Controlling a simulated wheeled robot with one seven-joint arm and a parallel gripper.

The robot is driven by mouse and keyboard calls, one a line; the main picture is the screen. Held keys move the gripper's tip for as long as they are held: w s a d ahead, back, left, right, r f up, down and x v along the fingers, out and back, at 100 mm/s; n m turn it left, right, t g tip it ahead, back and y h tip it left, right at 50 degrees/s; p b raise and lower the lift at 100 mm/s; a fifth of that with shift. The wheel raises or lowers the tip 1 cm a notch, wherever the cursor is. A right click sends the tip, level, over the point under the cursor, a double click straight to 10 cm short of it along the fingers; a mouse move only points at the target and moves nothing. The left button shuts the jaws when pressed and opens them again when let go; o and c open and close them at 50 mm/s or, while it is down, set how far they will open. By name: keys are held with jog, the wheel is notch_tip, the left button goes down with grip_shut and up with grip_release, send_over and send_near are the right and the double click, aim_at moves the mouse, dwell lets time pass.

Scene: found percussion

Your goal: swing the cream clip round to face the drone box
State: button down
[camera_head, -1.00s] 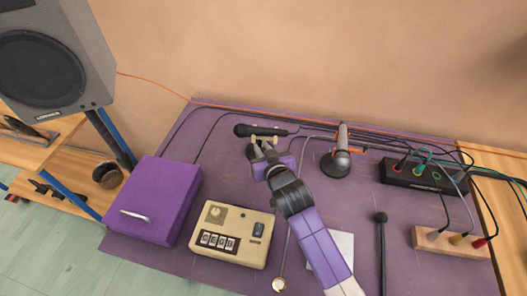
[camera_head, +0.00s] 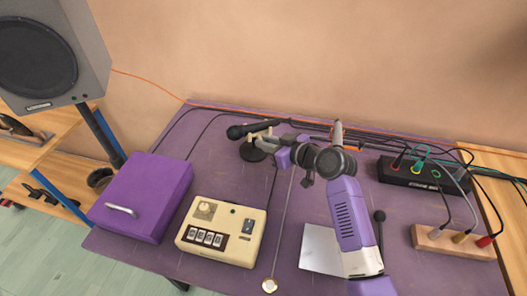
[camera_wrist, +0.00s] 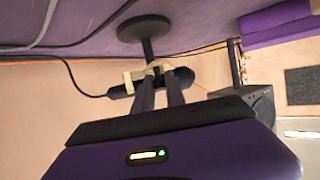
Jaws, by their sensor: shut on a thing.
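The cream clip (camera_head: 262,128) holds a black microphone (camera_head: 237,132) on top of a short black stand with a round base (camera_head: 253,149). My gripper (camera_head: 279,140) reaches in from the right and is shut on the clip. In the wrist view, my two fingers (camera_wrist: 162,82) meet the cream clip (camera_wrist: 133,77) beside the microphone (camera_wrist: 118,91), and the stand's base (camera_wrist: 143,27) is beyond. My fingers partly hide the clip. A cream box (camera_head: 222,230) with a knob, a switch and small letter windows, seemingly the drone box, lies on the purple table in front of the stand.
A purple box with a handle (camera_head: 145,195) stands left of the cream box. A black socket box (camera_head: 425,174) with cables and a wooden jack block (camera_head: 455,243) lie at right. A white sheet (camera_head: 322,250) lies under my arm. Cables run along the back wall.

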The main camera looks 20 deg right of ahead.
jog(key=shift+w+d+n+g+y+b, duration=0.1)
jog(key=shift+d+n+g+y+b, duration=0.15)
jog(key=shift+n+y+b, duration=0.35)
jog(key=shift+w+d+n+g+y+b, duration=0.1)
jog(key=shift+d+n+g+y+b, duration=0.2)
jog(key=shift+b, duration=0.45)
jog(key=shift+d, duration=0.1)
jog(key=c, duration=1.4)
grip_release()
jog(key=shift+o, duration=0.2)
jog(key=b+v, duration=0.1)
jog(key=v, duration=0.7)
jog(key=shift+f, duration=0.1)
